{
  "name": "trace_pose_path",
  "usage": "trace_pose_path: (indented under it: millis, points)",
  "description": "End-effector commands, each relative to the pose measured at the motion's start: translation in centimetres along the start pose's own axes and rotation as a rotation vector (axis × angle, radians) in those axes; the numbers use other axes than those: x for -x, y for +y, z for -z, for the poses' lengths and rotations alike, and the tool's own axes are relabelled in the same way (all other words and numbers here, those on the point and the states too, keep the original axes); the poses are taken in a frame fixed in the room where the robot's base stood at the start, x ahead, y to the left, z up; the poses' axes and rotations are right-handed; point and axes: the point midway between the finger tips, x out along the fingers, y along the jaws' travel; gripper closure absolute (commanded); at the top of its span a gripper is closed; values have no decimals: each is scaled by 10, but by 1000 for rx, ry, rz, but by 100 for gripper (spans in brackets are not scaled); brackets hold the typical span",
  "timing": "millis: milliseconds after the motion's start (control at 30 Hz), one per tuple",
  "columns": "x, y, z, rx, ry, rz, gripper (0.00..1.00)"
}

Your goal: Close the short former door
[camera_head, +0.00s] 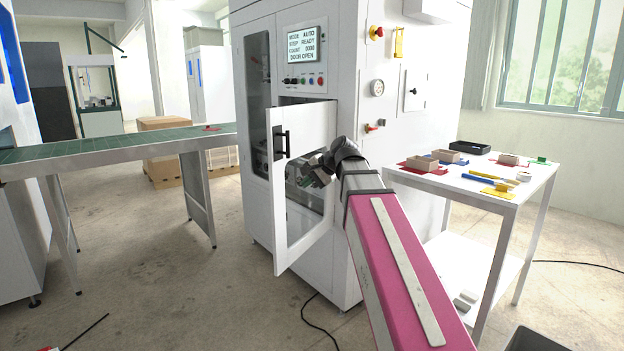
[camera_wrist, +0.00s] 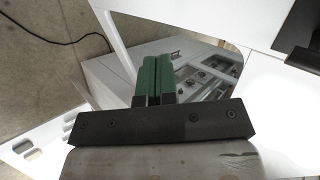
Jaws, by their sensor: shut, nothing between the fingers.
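The short former door (camera_head: 305,125) is white with a clear window. It stands open, swung out from the front of the machine, its free edge toward me and a black handle (camera_head: 281,144) near that edge. My gripper (camera_head: 312,177) is in front of the door's outer face, at window height, to the right of the handle. In the wrist view, its green fingers (camera_wrist: 157,80) are shut together and empty, pointing toward the window area. The white door frame (camera_wrist: 225,28) shows there too. I cannot tell whether the fingers touch the door.
The white former (camera_head: 350,60) has a display reading "DOOR OPEN". A white table (camera_head: 480,187) with small boxes and tools stands at the right. A green conveyor (camera_head: 110,142) runs at the left. A black cable (camera_head: 318,322) lies on the floor below the door.

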Motion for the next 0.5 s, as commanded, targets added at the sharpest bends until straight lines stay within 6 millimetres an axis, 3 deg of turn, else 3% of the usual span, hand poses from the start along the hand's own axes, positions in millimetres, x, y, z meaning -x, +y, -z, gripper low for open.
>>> trace_pose_path:
  millis: [300, 500]
  points:
    - [-58, -3, 1, 1, -1, -1, 100]
    - [-75, -21, 2, 1, 1, 0, 100]
